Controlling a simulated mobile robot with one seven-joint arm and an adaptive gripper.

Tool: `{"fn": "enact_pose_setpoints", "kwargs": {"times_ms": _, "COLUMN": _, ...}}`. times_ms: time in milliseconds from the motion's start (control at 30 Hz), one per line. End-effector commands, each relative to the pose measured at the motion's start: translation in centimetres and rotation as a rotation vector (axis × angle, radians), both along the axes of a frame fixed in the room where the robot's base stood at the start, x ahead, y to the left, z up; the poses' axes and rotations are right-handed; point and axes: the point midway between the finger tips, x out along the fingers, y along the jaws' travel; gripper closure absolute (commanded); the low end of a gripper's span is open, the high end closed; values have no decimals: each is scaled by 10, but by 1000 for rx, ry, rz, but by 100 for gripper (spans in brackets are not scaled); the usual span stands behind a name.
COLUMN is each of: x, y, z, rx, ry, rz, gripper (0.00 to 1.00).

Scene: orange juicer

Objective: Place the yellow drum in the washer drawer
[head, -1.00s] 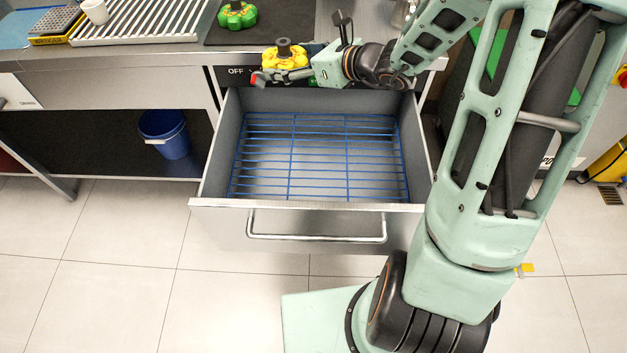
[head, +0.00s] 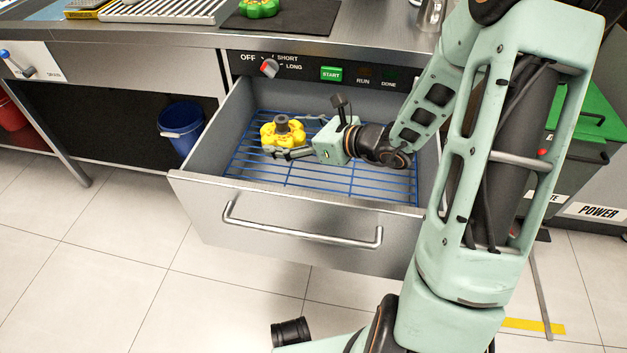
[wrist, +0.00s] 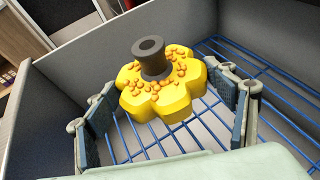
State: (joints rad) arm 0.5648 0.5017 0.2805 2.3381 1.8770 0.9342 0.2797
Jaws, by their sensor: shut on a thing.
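The yellow drum (head: 283,133) is a flower-shaped piece with a dark grey hub on top and orange bits on its upper face. It also shows in the wrist view (wrist: 163,86), upright between my fingers. My gripper (head: 290,152) is shut on it from the right; both fingers show beside it in the wrist view (wrist: 168,100). The washer drawer (head: 290,226) is pulled open, with a blue wire rack (head: 330,175) on its floor. The drum is over the left part of the rack, inside the drawer's outline. I cannot tell whether it touches the rack.
A green drum (head: 260,8) sits on a dark mat (head: 300,19) on the counter. The washer panel (head: 331,74) with knob and START button is behind the drawer. A blue bucket (head: 181,128) stands left of the drawer. The rack's right part is free.

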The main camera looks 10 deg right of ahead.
Motion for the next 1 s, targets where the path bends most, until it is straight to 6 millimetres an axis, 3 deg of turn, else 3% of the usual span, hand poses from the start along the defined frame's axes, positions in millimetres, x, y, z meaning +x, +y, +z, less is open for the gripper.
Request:
{"fn": "enact_pose_setpoints", "kwargs": {"times_ms": 200, "x": -1, "y": 0, "z": -44, "rx": 4, "ry": 4, "rz": -1, "gripper": 50}}
{"fn": "enact_pose_setpoints", "kwargs": {"times_ms": 467, "x": 0, "y": 0, "z": -67, "rx": 1, "ry": 0, "rz": 0, "gripper": 50}}
{"fn": "enact_pose_setpoints", "kwargs": {"times_ms": 700, "x": -1, "y": 0, "z": -99, "rx": 3, "ry": 2, "rz": 0, "gripper": 50}}
{"fn": "enact_pose_setpoints", "kwargs": {"times_ms": 1000, "x": 0, "y": 0, "z": -100, "rx": 1, "ry": -1, "rz": 0, "gripper": 50}}
